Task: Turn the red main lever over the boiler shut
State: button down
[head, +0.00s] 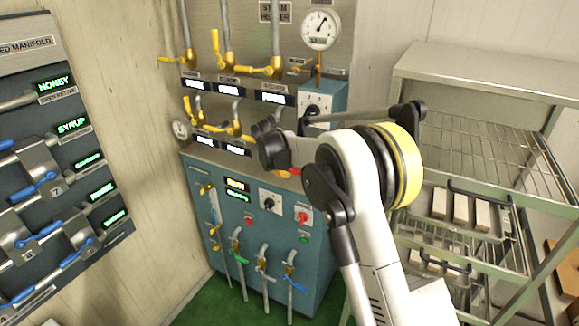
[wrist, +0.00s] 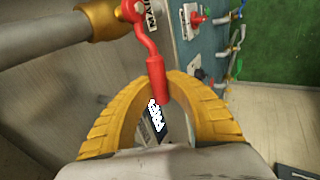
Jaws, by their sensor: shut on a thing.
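The red main lever (wrist: 157,68) is in the wrist view, with a cranked arm rising from its thick grip to a red hub at the top. The hub sits beside a brass fitting (wrist: 101,18) on a grey pipe. My gripper (wrist: 160,88) has its two yellow ribbed fingers closed around the lower grip, one on each side. The grip hangs down between the fingertips in this view. In the head view my arm hides most of the lever; only a small red bit (head: 296,171) shows beside it. The blue boiler cabinet (head: 262,222) stands below.
Several brass valves with yellow handles (head: 228,65) line pipes behind the cabinet. A round gauge (head: 321,29) stands above. A wire shelf rack (head: 470,150) is close on the right. A manifold panel with blue levers (head: 45,183) is on the left. Green floor (head: 235,306) shows in front.

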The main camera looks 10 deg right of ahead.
jog(key=shift+s+a+f+g+h, duration=0.1)
jog(key=shift+a+f+g+h, duration=0.2)
jog(key=shift+f, duration=0.15)
jog(key=c, duration=1.4)
grip_release()
jog(key=shift+a, duration=0.1)
jog(key=shift+c, duration=0.2)
jog(key=shift+o, duration=0.5)
jog(key=shift+s+a+r, duration=0.15)
jog(key=shift+d, duration=0.3)
jog(key=v, duration=1.2)
